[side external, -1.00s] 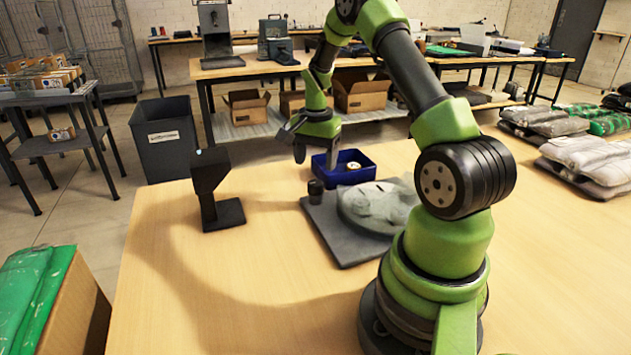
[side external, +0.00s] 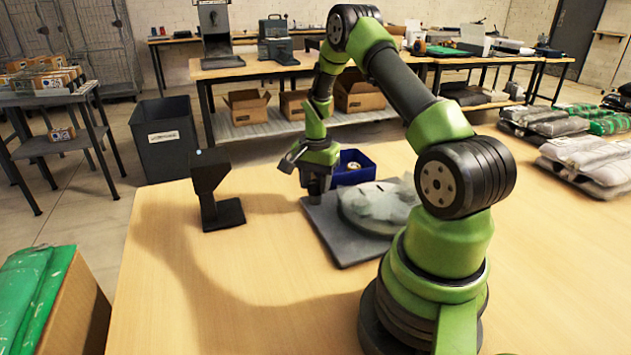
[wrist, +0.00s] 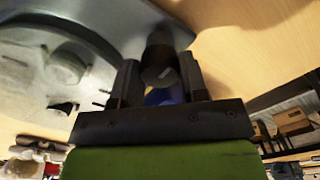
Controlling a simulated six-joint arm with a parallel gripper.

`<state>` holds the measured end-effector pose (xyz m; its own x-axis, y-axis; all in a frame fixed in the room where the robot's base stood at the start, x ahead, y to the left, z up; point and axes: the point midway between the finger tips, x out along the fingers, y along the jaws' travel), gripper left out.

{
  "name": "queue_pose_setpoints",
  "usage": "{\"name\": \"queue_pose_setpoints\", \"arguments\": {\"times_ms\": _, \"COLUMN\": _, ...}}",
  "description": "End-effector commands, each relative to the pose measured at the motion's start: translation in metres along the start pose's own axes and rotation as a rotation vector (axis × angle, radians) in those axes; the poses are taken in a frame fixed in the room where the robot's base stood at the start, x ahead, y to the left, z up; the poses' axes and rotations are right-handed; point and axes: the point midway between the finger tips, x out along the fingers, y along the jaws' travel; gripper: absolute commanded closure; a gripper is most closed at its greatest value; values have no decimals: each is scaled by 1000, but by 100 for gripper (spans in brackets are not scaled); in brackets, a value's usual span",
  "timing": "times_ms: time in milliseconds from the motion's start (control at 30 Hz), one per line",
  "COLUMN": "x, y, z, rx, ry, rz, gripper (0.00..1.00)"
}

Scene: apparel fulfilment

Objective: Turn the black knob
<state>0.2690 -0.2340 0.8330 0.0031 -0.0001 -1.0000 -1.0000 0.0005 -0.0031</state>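The black knob (side external: 316,187) is a short upright cylinder at the left back corner of the grey base plate (side external: 342,245). My gripper (side external: 311,182) is down at the knob, pointing downward. In the wrist view the knob (wrist: 158,62) sits between the two dark fingers of my gripper (wrist: 160,78), one on each side. The fingers are apart; whether either touches the knob is hard to tell. The gripper hides part of the knob in the side view.
A round grey fixture (side external: 375,205) lies on the plate, right of the knob. A blue bin (side external: 355,175) with small items stands just behind. A black scanner-like stand (side external: 213,190) is to the left. The front left of the table is clear.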

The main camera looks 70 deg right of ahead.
Motion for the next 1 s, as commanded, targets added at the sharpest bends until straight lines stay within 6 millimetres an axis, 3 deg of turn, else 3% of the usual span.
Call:
{"name": "queue_pose_setpoints", "arguments": {"times_ms": 367, "x": 0, "y": 0, "z": 0, "rx": 84, "ry": 0, "rz": 0, "gripper": 84}}
{"name": "queue_pose_setpoints", "arguments": {"times_ms": 1000, "x": -1, "y": 0, "z": 0, "rx": 584, "ry": 0, "rz": 1, "gripper": 84}}
